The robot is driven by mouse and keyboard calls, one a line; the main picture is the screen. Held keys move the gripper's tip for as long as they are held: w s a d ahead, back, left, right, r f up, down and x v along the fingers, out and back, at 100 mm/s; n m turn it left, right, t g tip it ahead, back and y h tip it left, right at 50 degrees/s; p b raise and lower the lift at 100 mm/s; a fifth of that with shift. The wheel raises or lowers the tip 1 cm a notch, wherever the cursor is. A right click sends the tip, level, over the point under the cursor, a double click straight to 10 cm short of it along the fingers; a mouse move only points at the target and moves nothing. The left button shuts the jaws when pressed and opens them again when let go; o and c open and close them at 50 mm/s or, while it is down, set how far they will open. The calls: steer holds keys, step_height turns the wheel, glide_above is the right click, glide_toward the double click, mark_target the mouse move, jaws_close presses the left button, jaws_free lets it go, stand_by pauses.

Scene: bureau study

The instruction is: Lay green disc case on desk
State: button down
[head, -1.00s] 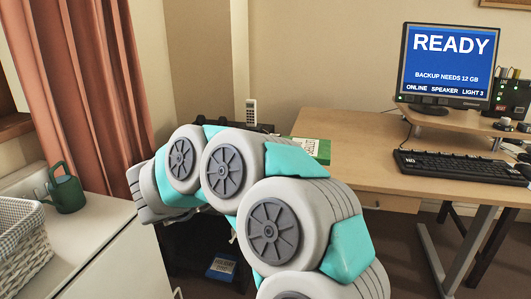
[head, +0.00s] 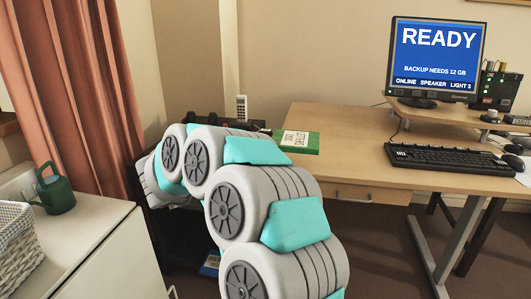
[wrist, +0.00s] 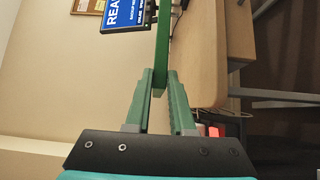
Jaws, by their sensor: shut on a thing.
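The green disc case (head: 312,144) with a white label shows in the head view past my arm, at the near left corner of the desk (head: 350,140). It looks about level, label up. In the wrist view the case (wrist: 163,45) is a thin green edge running up from between the fingers. My gripper (wrist: 160,82) is shut on it. In the head view my arm hides the gripper. I cannot tell whether the case touches the desk top (wrist: 206,60).
A monitor (head: 437,55) on a riser and a keyboard (head: 455,159) stand on the desk's right part; the desk's middle left is clear. A white cabinet with a green watering can (head: 55,190) and a basket (head: 18,235) is at left. A blue case (head: 210,263) lies low behind my arm.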

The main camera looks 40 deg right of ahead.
steer(key=shift+w+d+f, duration=0.25)
steer(key=shift+w+d, duration=0.25)
steer(key=shift+d, duration=0.1)
steer(key=shift+w+d+f, duration=0.25)
steer(key=shift+w+d, duration=0.2)
steer(key=shift+d, duration=0.15)
step_height(320, 180, down, 7)
steer(key=b, duration=0.4)
steer(key=shift+f, duration=0.15)
steer(key=shift+w, duration=0.1)
steer(key=c, duration=0.8)
jaws_free()
steer(key=shift+o, duration=0.4)
steer(key=o, duration=0.5)
